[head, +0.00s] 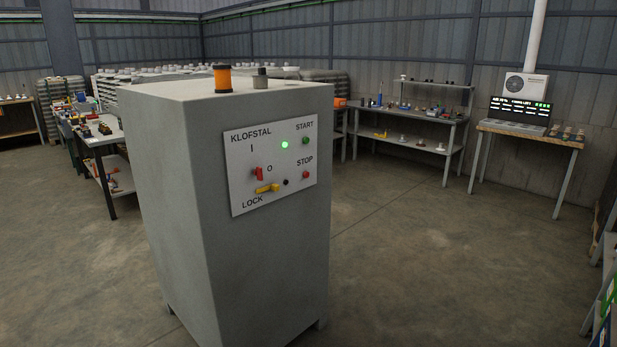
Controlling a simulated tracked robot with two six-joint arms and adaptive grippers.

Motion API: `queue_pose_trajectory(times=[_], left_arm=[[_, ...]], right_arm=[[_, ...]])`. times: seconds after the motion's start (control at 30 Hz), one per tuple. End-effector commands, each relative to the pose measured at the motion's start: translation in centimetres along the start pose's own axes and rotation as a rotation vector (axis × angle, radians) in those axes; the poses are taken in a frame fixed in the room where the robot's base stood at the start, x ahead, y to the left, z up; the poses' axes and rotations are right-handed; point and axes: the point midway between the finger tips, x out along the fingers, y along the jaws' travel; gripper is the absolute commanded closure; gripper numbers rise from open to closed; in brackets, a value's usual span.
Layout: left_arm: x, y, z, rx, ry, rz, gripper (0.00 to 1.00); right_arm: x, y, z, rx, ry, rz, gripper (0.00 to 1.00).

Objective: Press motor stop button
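A grey motor cabinet (165,200) stands upright close in front of me. A light control panel (240,150) marked KLOFSTAL is on its right-hand visible face. The red stop button (306,174) is at the panel's right side, below the word STOP. A green start button (305,141) is above it, under the word START. A green lamp (285,145) is lit. A red switch (259,173) sits between the marks I and O. A yellow lock lever (267,188) and a small black knob (286,182) are below. Neither of my grippers is in view.
An orange beacon (222,78) and a grey cylinder (260,78) stand on the cabinet's top. Workbenches (410,114) line the back wall, and a desk with a display (519,109) stands at the right. The floor (440,260) right of the cabinet is clear.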

Motion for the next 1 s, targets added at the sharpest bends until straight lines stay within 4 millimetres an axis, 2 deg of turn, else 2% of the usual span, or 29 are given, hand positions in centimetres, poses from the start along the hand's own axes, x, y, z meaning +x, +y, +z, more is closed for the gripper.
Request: queue_pose_trajectory(times=[0.23, 0.47, 1.0], left_arm=[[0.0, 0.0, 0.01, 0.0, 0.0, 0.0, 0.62], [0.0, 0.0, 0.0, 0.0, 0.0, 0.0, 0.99], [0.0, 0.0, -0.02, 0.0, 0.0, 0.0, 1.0]], right_arm=[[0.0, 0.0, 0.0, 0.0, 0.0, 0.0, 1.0], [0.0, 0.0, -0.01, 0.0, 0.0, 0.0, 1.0], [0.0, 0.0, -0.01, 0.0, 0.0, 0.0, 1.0]])
